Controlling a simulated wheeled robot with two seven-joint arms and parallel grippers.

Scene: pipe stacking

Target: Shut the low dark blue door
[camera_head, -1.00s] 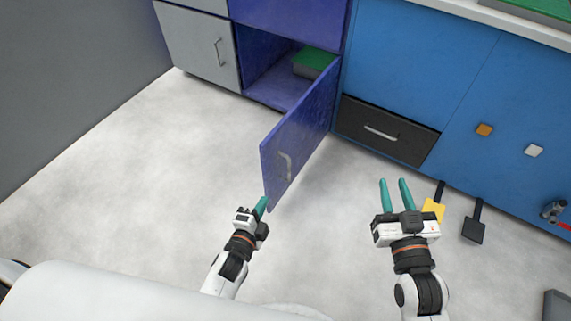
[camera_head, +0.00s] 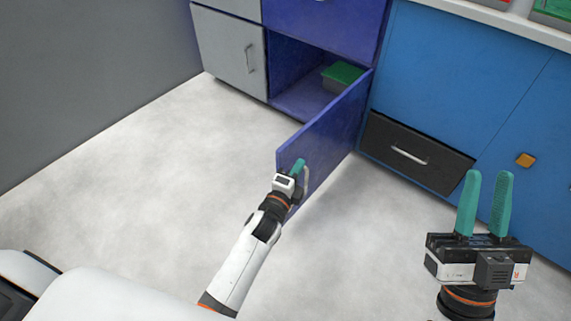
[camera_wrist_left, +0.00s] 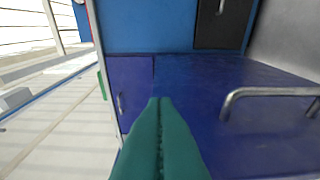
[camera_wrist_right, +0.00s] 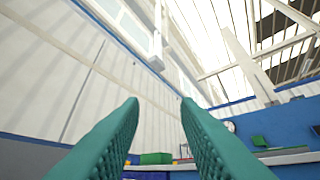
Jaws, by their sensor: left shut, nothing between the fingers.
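The low dark blue door (camera_head: 338,125) stands wide open, swung out from its cabinet (camera_head: 285,64) and hinged at its right side. Its metal handle (camera_head: 306,181) is on the outer face; it also shows in the left wrist view (camera_wrist_left: 265,92). My left gripper (camera_head: 298,165) is shut and empty at the door's outer face, close beside the handle. In the left wrist view its green fingertips (camera_wrist_left: 160,102) overlap the door face; I cannot tell whether they touch it. My right gripper (camera_head: 486,175) is open and empty, raised at the right, away from the door.
A green-topped box (camera_head: 343,76) lies inside the open compartment. A grey door (camera_head: 230,45) is left of it. A black drawer (camera_head: 415,150) with a handle sits in the blue cabinets at right. The floor left of the door is clear.

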